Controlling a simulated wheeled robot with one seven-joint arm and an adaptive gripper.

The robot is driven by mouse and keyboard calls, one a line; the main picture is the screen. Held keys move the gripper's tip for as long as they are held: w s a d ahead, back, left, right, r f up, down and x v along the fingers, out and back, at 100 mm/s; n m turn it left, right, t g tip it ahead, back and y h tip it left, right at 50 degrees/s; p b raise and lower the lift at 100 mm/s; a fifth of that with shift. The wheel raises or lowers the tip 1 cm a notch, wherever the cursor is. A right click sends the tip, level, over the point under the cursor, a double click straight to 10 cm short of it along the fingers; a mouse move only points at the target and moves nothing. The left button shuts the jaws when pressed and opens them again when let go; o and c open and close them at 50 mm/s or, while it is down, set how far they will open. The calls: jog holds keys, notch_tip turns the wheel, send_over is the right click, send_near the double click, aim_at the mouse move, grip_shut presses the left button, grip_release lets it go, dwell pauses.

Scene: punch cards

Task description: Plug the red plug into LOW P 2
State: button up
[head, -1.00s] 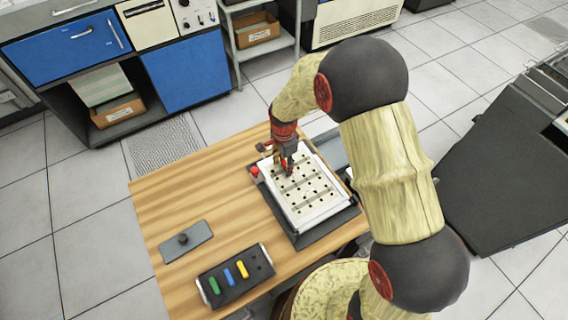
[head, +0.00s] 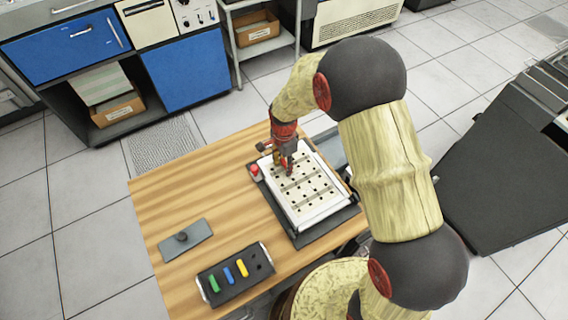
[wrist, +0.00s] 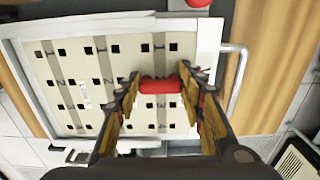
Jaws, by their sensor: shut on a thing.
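My gripper (wrist: 158,84) is shut on the red plug (wrist: 158,86), which lies crosswise between the two fingertips in the wrist view. In the head view my gripper (head: 286,167) is over the far part of the white plugboard (head: 322,208). The plugboard (wrist: 62,112) also fills much of the wrist view, with rows of square holes and printed numbers 1, 2 and 3. The plug covers board near the 2 and 3 markings. I cannot tell whether its tip is above a hole or in one. The LOW P lettering is not readable.
A dark rack (head: 226,281) with green, blue and yellow plugs stands at the table's near edge. A grey plate with a black knob (head: 183,237) lies left. A red button (head: 254,170) is beside the board. The wooden table (head: 165,200) is clear at upper left.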

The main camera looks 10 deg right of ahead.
aim_at(284, 164)
jog(key=o, duration=1)
jog(key=shift+f, duration=0.15)
notch_tip(284, 164, up, 12)
jog(key=shift+r, duration=0.1)
dwell(0.3)
